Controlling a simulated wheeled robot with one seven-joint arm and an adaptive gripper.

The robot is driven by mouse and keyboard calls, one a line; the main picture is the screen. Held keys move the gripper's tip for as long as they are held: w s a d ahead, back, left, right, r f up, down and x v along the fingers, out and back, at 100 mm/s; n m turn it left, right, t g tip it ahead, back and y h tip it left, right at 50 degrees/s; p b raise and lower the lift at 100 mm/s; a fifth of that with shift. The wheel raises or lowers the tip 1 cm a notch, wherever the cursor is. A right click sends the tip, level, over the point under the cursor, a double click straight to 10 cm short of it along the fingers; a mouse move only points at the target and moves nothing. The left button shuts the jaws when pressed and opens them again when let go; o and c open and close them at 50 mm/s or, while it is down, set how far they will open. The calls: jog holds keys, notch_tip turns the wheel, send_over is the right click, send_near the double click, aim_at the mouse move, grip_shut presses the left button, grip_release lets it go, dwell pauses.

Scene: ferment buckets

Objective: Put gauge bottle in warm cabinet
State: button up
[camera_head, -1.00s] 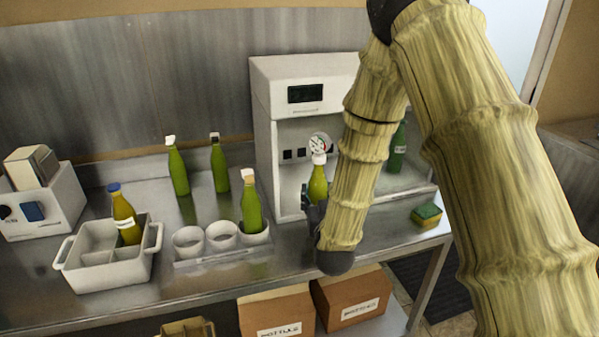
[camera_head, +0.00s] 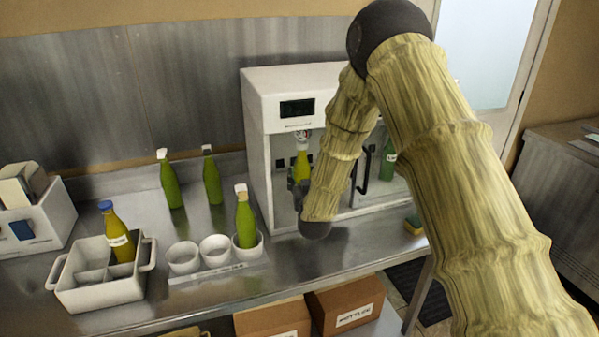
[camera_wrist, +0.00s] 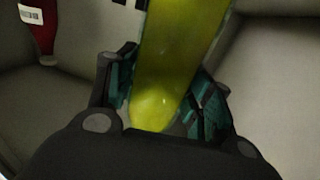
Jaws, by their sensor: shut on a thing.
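The gauge bottle (camera_head: 303,165) is yellow-green with a round gauge at its top. It is upright in my gripper (camera_head: 300,186), which is shut on its lower part. The wrist view shows the bottle's body (camera_wrist: 182,55) between my fingers (camera_wrist: 165,88). The warm cabinet (camera_head: 258,105) is a white box with a dark display and an open front. The bottle is at the left part of this opening, with pale walls around it in the wrist view. My arm hides much of the cabinet's middle. I cannot tell whether the bottle touches the floor.
A green bottle (camera_head: 388,160) stands at the cabinet's right side, near a black handle (camera_head: 364,170). A red bottle (camera_wrist: 38,25) shows in the wrist view. A white cup rack (camera_head: 215,268) with one green bottle and a grey caddy (camera_head: 100,292) stand at left.

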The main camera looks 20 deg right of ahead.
jog(key=shift+w+d+r, duration=0.1)
jog(key=shift+w+r, duration=0.05)
jog(key=shift+w, duration=0.65)
jog(key=w, duration=0.1)
jog(key=w+p, duration=0.1)
jog(key=w+f, duration=0.1)
jog(key=shift+w+d+p, duration=0.15)
jog(key=shift+d+p, duration=0.1)
jog(key=shift+p, duration=0.1)
jog(key=shift+f, duration=0.3)
jog(key=shift+f, duration=0.2)
jog(key=o, duration=1.6)
jog(key=shift+c, duration=0.2)
jog(key=shift+r, duration=0.1)
jog(key=s+b, duration=0.1)
jog(key=s, duration=0.3)
jog(key=s+a+b, duration=0.1)
jog(key=s, duration=0.3)
jog(key=s+a+b, duration=0.1)
jog(key=s, duration=0.3)
